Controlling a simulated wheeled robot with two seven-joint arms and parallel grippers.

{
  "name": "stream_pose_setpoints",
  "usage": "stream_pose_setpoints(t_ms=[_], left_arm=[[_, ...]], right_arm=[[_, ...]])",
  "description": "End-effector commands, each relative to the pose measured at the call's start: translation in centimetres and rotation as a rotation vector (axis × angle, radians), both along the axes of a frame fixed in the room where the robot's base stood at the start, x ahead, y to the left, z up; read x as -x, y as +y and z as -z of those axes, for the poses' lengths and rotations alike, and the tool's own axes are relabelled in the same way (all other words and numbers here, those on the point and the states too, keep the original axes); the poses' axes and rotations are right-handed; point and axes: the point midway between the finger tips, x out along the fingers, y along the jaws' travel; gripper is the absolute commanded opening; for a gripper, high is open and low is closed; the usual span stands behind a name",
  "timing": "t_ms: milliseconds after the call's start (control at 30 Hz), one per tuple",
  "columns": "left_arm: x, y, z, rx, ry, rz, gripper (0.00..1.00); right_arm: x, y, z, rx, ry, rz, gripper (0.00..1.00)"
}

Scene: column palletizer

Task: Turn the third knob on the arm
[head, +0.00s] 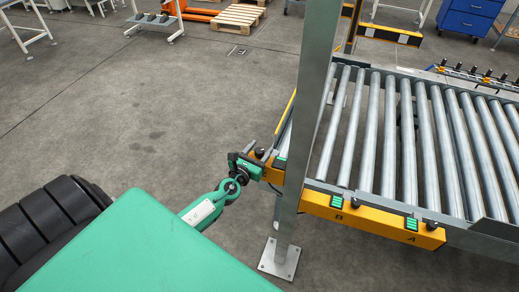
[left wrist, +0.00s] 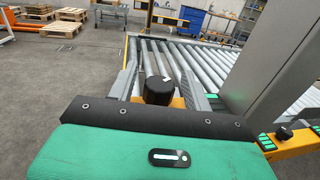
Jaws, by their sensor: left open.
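A black knob with a white mark (left wrist: 158,90) stands on a yellow bar at the conveyor's left end. It also shows in the head view (head: 259,153), partly hidden by my gripper. My left gripper (head: 262,159) is open at this knob. In the left wrist view its grey fingers stand on either side of the knob, seemingly with gaps; contact cannot be told. Two more black knobs sit on the front yellow bar, one by the letter B (head: 355,202) and one by the letter A (head: 432,226). My right gripper is out of view.
A grey upright post (head: 307,110) stands just right of my left gripper, bolted to the floor by a foot plate (head: 280,259). The roller conveyor (head: 410,135) extends to the right. The floor left of the gripper is clear. Wooden pallets (head: 238,17) lie far behind.

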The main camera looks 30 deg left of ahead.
Motion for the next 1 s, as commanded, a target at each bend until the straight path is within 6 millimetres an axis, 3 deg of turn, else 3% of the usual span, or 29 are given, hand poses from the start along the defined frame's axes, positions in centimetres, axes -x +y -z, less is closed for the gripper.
stream_pose_setpoints(t_ms=[267,500,767,1000], left_arm=[[-0.1,0.0,0.0,0.0,0.0,0.0,0.5],[-0.1,0.0,0.0,0.0,0.0,0.0,0.07],[-0.1,0.0,-0.1,0.003,0.001,-0.026,0.07],[-0.1,-0.1,-0.3,0.005,0.002,-0.147,0.07]], right_arm=[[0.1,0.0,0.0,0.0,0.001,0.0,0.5],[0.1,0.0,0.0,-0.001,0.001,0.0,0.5],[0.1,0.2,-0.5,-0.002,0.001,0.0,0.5],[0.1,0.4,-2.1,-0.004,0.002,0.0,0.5]])
